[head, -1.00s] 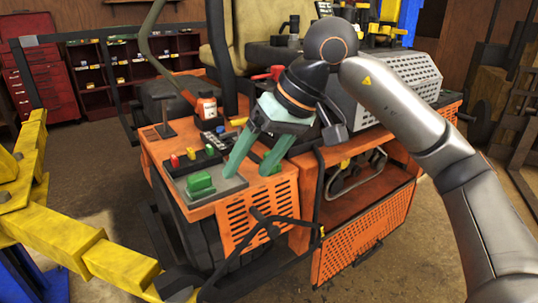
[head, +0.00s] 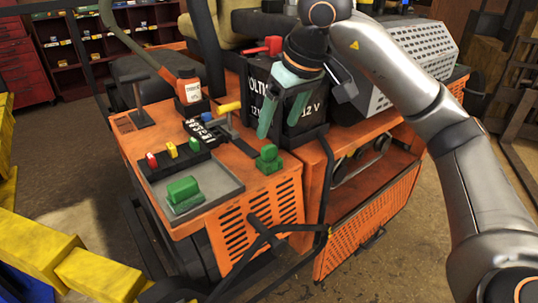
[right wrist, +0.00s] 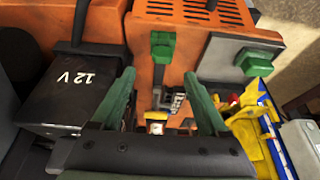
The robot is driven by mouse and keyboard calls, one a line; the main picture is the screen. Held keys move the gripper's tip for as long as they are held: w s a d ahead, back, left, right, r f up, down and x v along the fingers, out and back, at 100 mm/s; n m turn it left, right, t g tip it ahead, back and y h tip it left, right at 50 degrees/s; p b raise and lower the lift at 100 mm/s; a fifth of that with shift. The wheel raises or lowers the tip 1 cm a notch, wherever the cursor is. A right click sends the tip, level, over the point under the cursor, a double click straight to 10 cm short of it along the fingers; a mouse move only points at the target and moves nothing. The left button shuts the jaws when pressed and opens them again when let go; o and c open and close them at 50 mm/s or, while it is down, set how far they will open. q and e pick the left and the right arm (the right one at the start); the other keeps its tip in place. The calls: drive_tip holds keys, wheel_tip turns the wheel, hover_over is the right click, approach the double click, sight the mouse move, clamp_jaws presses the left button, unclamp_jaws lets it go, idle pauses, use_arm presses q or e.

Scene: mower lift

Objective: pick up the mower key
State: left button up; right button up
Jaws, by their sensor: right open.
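No piece is clearly recognisable as the mower key. A green piece (head: 183,190) lies in a shallow grey tray (head: 222,187) on the mower's orange deck; it also shows in the right wrist view (right wrist: 257,62). A second green piece (head: 268,158) stands on the deck right of the tray, and also shows in the right wrist view (right wrist: 163,47). My right gripper (head: 280,124) is open and empty, in front of the black 12 V battery (head: 257,95) and above the deck. Its two green fingers (right wrist: 162,92) flank empty space in the wrist view. My left gripper is out of view.
Red, yellow and green switches (head: 172,150) and a yellow-handled lever (head: 229,108) stand by the tray. A yellow frame (head: 90,270) is at lower left. The open orange bay (head: 370,185) is at right.

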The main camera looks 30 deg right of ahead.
sight(270, 146)
drive_tip(key=shift+x, duration=3.1)
drive_tip(key=shift+s+a, duration=0.1)
drive_tip(key=shift+a, duration=0.05)
drive_tip(key=shift+c, duration=0.3)
clamp_jaws()
